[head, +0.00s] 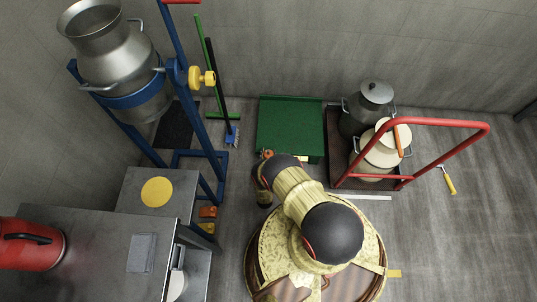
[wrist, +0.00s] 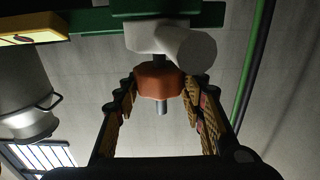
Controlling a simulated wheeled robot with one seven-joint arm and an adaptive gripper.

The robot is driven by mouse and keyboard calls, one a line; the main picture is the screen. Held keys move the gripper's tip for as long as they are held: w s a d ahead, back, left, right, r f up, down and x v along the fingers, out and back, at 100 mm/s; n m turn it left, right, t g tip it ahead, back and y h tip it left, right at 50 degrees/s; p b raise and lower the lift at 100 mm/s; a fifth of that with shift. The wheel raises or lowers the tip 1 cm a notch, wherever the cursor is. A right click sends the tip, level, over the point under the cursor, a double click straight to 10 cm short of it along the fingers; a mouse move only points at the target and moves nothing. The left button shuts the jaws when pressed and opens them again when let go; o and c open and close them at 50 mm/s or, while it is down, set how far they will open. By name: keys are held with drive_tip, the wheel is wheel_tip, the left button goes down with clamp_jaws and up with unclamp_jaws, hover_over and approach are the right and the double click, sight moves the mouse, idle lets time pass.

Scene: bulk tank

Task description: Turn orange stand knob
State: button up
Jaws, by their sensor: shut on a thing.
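The orange knob (wrist: 160,80) sits in the middle of the wrist view, on a pale grey fitting (wrist: 172,42) beneath a green bar (wrist: 90,18). A short metal stem points down from the knob. My gripper (wrist: 163,84) has one finger on each side of the knob and is closed on it at the fingertips. In the head view my arm reaches toward the green stand (head: 290,125) by the back wall.
A blue tilting stand (head: 205,150) with a yellow knob (head: 202,78) holds a metal can (head: 115,65) at left. A red-handled trolley (head: 485,130) with cans stands right of the green stand. A grey table (head: 90,250) is at lower left.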

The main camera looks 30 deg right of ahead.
sight(268, 154)
drive_tip(key=n+t+y, duration=0.2)
drive_tip(key=n+y, duration=0.1)
drive_tip(key=y, duration=0.1)
drive_tip(key=shift+s+d, duration=0.1)
drive_tip(key=shift+d, duration=0.05)
drive_tip(key=shift+n+t+y, duration=0.5)
drive_tip(key=shift+n+y, duration=0.7)
drive_tip(key=shift+y, duration=0.7)
drive_tip(key=o, duration=1.2)
drive_tip(key=shift+c, duration=0.2)
drive_tip(key=shift+r, duration=0.15)
drive_tip(key=shift+r, duration=4.85)
